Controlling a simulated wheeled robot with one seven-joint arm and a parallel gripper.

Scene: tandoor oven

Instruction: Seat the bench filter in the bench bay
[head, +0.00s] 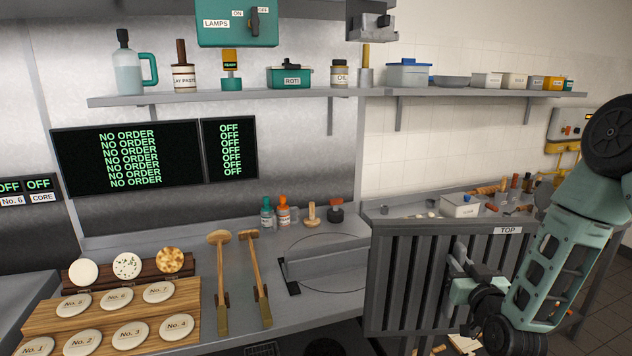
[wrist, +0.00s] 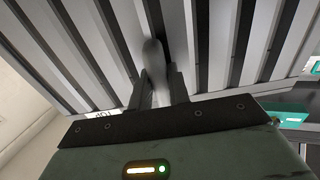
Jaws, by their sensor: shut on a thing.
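The filter (head: 410,275) is a grey slatted baffle panel with a "TOP" label at its upper right edge. It stands nearly upright in front of the bench at the right of the head view. My gripper (head: 462,277) is shut on the handle on its near face. I cannot identify the bench bay for certain. A raised grey strip with a black end (head: 290,278) lies on the bench, partly hidden by the filter.
Two wooden paddles (head: 222,270) and a board of numbered discs (head: 130,315) lie left. Bottles (head: 283,212) stand at the back. The right-hand counter (head: 385,212) holds jars and tools.

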